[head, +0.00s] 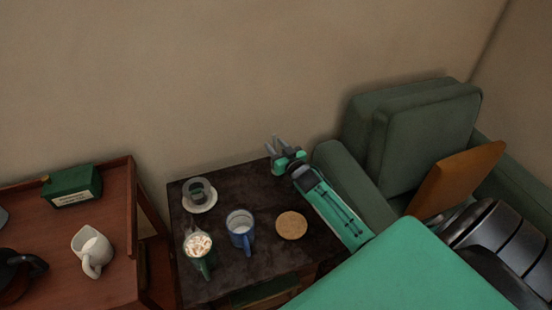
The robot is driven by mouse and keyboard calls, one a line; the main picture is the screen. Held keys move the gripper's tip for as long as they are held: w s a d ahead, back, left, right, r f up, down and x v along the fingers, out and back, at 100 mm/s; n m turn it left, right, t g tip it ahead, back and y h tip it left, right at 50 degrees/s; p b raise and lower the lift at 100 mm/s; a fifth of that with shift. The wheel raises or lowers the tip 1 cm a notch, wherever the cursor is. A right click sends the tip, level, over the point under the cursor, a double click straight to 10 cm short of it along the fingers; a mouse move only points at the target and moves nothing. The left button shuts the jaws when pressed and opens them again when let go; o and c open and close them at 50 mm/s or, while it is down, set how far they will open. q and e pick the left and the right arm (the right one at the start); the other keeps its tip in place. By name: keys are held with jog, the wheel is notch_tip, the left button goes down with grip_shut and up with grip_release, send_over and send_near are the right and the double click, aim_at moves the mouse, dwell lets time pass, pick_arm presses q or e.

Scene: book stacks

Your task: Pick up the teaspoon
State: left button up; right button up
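I cannot make out a teaspoon in the head view. A small dark green cup (195,188) stands on a white saucer (203,208) at the back left of the dark side table (260,268). My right gripper (274,143) is over the table's back right edge, beyond the cork coaster, with its fingers pointing toward the wall. Its fingers are apart and nothing shows between them. My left gripper is not in view.
A green mug with a frothy topping (199,245), a blue mug (241,231) and a round cork coaster (292,225) are on the table. A wooden trolley (60,245) stands left. A green armchair (425,128) with an orange cushion (456,180) stands right.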

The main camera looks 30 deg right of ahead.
jog(key=shift+w, duration=0.45)
grip_shut()
